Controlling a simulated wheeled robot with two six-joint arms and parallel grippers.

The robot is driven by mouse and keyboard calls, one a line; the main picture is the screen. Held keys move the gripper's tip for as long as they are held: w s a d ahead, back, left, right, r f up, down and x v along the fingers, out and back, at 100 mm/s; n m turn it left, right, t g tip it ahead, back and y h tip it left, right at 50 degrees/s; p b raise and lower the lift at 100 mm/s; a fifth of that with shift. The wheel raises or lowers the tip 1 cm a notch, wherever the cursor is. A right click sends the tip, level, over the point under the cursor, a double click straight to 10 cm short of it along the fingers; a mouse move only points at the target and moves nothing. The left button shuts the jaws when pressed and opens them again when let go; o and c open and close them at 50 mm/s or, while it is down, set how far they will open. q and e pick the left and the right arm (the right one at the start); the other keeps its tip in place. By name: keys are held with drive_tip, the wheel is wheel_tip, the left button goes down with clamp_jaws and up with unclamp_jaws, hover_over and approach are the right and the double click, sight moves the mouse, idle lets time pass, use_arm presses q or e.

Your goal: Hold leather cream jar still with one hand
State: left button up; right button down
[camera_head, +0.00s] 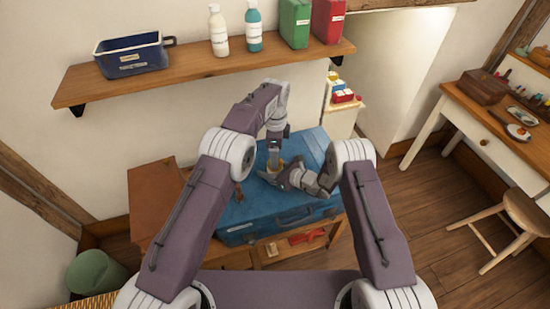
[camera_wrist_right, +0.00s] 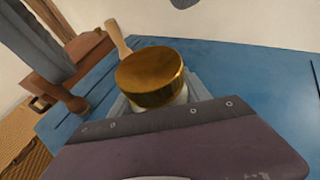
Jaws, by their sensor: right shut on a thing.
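The leather cream jar has a gold lid (camera_wrist_right: 150,78) and a pale body that shows below the lid in the right wrist view. It stands on the blue case (camera_head: 240,215). My right gripper (camera_head: 273,175) comes in low from the right and is shut on the jar's body, with the lid above its fingers. My left gripper (camera_head: 274,150) points down from above, close over the jar in the head view. Its fingertips are too small to tell open from shut. The grippers hide most of the jar there.
The case lies on a wooden bench (camera_head: 152,200). A wooden handle (camera_wrist_right: 117,38) shows behind the jar. A wall shelf (camera_head: 200,72) above holds a blue bin (camera_head: 133,57), bottles and tins.

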drive_tip(key=shift+c, duration=2.2)
unclamp_jaws()
